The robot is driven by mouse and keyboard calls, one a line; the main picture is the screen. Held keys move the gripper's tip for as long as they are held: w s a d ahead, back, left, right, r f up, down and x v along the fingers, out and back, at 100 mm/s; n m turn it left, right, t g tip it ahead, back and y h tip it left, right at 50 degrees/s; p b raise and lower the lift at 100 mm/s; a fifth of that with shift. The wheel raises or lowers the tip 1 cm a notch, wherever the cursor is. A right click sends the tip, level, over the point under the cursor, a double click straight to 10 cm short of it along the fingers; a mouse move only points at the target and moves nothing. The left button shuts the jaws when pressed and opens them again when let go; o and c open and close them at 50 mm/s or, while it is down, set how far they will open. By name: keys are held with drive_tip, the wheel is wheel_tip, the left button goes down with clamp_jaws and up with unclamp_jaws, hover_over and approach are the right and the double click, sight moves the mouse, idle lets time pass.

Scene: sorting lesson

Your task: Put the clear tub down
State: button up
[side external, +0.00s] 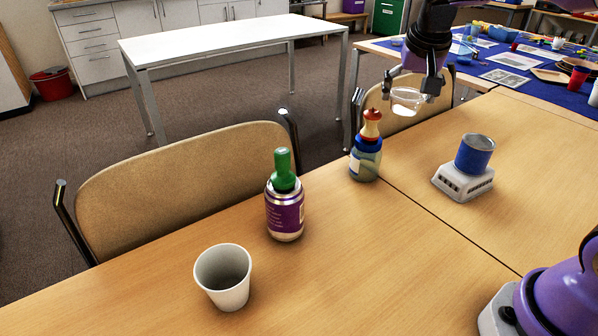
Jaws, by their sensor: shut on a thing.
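The clear tub (405,107) is a small transparent round tub at the upper right of the side external view. My gripper (413,94) is shut on it. The tub hangs in the air above the far edge of the wooden table (330,240), with a chair back behind it in the picture. It looks roughly upright. Whether anything is in it is too small to tell.
A white cup (223,277), a purple can with a green bottle-shaped top (284,205), a blue-labelled jar with a red-and-tan knob (366,158), and a blue tin on a grey block (474,155) stand on the table. Bare wood lies between them.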

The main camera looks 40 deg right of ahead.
drive_tip(key=s+a+f+n+t+y, duration=0.1)
drive_tip(key=s+a+n, duration=0.3)
drive_tip(key=a, duration=0.7)
drive_tip(key=s+a+n+y, duration=0.15)
drive_tip(key=s+a, duration=0.45)
drive_tip(key=a, duration=0.6)
drive_tip(key=shift+n+h, duration=0.25)
drive_tip(key=shift+n, duration=0.1)
drive_tip(key=w+d+f, duration=0.2)
drive_tip(key=d+f, duration=0.1)
drive_tip(key=f, duration=0.1)
drive_tip(key=w+d+f, duration=0.2)
drive_tip(key=d+f, duration=0.1)
drive_tip(key=f, duration=0.1)
drive_tip(key=w+d+f, duration=0.2)
drive_tip(key=d+f, duration=0.1)
drive_tip(key=d, duration=0.1)
drive_tip(key=shift+w+f, duration=0.2)
drive_tip(key=shift+f, duration=2.2)
drive_tip(key=shift+f, duration=0.15)
drive_tip(key=o, duration=0.4)
